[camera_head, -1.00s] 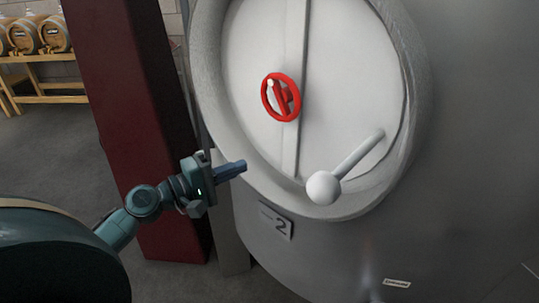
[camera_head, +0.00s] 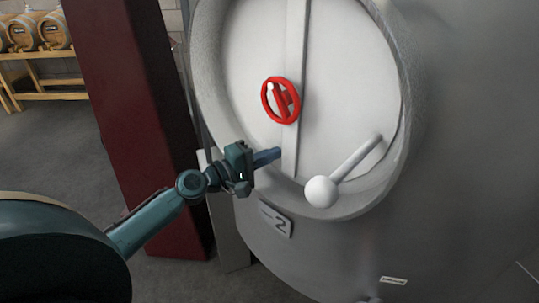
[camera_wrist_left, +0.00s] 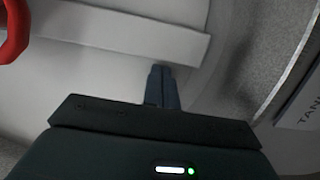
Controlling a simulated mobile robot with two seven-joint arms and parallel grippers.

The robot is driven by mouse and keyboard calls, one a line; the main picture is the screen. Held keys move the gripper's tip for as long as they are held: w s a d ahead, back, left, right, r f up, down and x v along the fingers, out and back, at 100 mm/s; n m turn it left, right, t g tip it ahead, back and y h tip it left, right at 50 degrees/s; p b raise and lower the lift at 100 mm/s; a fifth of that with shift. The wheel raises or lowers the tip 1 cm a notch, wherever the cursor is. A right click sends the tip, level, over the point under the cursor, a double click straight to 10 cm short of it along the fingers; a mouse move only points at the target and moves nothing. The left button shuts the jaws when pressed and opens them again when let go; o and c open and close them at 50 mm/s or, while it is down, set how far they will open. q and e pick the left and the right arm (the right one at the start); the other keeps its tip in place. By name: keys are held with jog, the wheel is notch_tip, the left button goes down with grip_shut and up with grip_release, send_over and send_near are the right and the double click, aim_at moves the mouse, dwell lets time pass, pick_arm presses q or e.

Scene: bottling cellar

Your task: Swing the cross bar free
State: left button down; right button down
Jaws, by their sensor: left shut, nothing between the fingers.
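The cross bar (camera_head: 291,140) is a pale, near-vertical bar across the round white hatch door, with a red handwheel (camera_head: 281,100) at its middle. In the left wrist view the bar (camera_wrist_left: 120,30) crosses the top, with part of the red handwheel (camera_wrist_left: 12,30) at the top left. My left gripper (camera_head: 275,155) is shut and empty, its tip just left of the bar's lower end. In the wrist view its fingers (camera_wrist_left: 162,72) point at the bar's near edge; I cannot tell if they touch. My right gripper is not in view.
A pale lever with a ball end (camera_head: 322,191) sticks out to the right of the bar's lower end. The thick hatch rim (camera_head: 350,208) surrounds the door. A dark red post (camera_head: 140,120) stands left of the tank, behind my arm. Barrels (camera_head: 54,33) rest on a rack far left.

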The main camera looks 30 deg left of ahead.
aim_at(342, 162)
pick_arm(q)
jog(key=shift+d, duration=0.1)
